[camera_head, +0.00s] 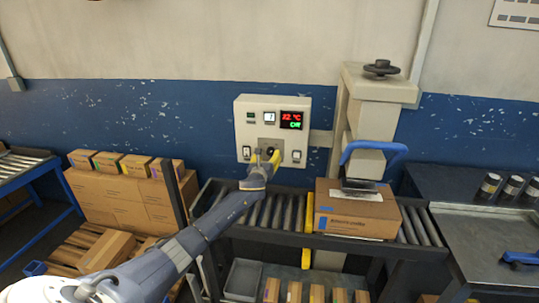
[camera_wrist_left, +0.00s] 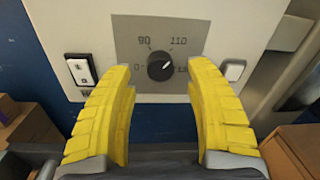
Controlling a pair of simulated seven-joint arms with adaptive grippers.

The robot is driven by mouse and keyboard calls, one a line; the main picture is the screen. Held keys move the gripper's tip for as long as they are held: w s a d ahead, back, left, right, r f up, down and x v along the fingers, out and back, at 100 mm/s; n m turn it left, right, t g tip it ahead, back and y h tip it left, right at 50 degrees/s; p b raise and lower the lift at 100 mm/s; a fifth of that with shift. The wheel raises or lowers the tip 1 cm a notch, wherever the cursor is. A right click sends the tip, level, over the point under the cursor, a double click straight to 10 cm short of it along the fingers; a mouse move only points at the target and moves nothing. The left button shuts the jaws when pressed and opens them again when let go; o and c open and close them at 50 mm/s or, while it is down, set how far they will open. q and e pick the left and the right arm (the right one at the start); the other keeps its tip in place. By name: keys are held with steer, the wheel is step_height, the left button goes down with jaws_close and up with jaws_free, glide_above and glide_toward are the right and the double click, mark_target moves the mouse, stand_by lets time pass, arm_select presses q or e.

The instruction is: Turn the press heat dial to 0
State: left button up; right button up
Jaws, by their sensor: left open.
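The press heat dial (camera_wrist_left: 160,66) is a round black knob on a grey plate in the left wrist view. Printed marks surround it, with a 0 at its left and larger numbers above and at its right. A small pale mark shows on the knob, but its exact direction is hard to read. The dial sits low on the pale control box (camera_head: 243,118), mostly hidden by the gripper in the head view. My left gripper (camera_head: 266,157) is open, its yellow fingers on either side of the dial in the wrist view, apparently empty. My right gripper is not in view.
The box has a red and green display (camera_head: 291,120) and a rocker switch (camera_wrist_left: 81,70) left of the dial. A pale button (camera_wrist_left: 233,70) is at its right. Below are a roller conveyor (camera_head: 270,212) and a carton (camera_head: 352,212) under a blue-handled press (camera_head: 372,150).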

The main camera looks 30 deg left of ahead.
mark_target(270, 152)
arm_select(q)
steer(key=shift+x, duration=1.2)
jaws_close()
